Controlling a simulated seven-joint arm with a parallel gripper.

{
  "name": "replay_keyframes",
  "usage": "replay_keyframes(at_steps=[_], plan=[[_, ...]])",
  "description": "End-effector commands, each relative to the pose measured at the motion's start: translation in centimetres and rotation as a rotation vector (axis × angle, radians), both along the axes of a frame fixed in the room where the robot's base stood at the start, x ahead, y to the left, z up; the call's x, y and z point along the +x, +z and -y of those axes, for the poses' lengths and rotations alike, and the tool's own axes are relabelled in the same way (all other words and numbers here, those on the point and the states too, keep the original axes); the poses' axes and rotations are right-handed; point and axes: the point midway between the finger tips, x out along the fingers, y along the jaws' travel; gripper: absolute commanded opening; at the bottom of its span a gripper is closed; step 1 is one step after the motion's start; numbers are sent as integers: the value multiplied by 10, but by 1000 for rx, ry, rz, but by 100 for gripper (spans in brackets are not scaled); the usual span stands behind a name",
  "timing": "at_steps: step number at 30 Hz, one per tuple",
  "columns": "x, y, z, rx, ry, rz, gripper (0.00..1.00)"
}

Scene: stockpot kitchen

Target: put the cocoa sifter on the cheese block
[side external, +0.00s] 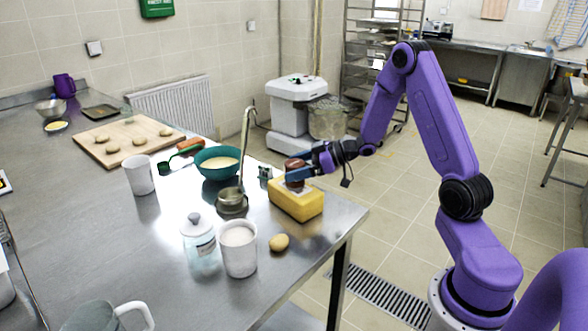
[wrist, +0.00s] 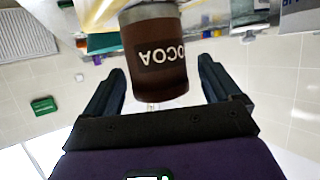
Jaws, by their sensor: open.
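The cocoa sifter (side external: 294,164) is a brown cylinder with a grey end, standing on top of the yellow cheese block (side external: 297,204) near the table's right edge. In the wrist view the sifter (wrist: 156,62) shows its COCOA label upside down. My gripper (side external: 297,175) is at the sifter, with its blue fingers open on either side. Gaps show between the sifter and both fingers in the wrist view (wrist: 160,80). Part of the sifter is hidden by a finger in the side view.
A ladle (side external: 232,200) with an upright handle stands left of the cheese. A teal bowl (side external: 218,160), a white mug (side external: 238,249), a lidded glass jar (side external: 199,245) and a potato-like lump (side external: 279,242) are nearby. A wooden board (side external: 122,140) with several dough pieces lies farther back.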

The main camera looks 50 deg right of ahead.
Motion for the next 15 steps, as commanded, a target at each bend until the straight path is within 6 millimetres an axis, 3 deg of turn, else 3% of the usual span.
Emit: replay_keyframes(at_steps=[15], plan=[[-73,37,50,0,-5,2,90]])
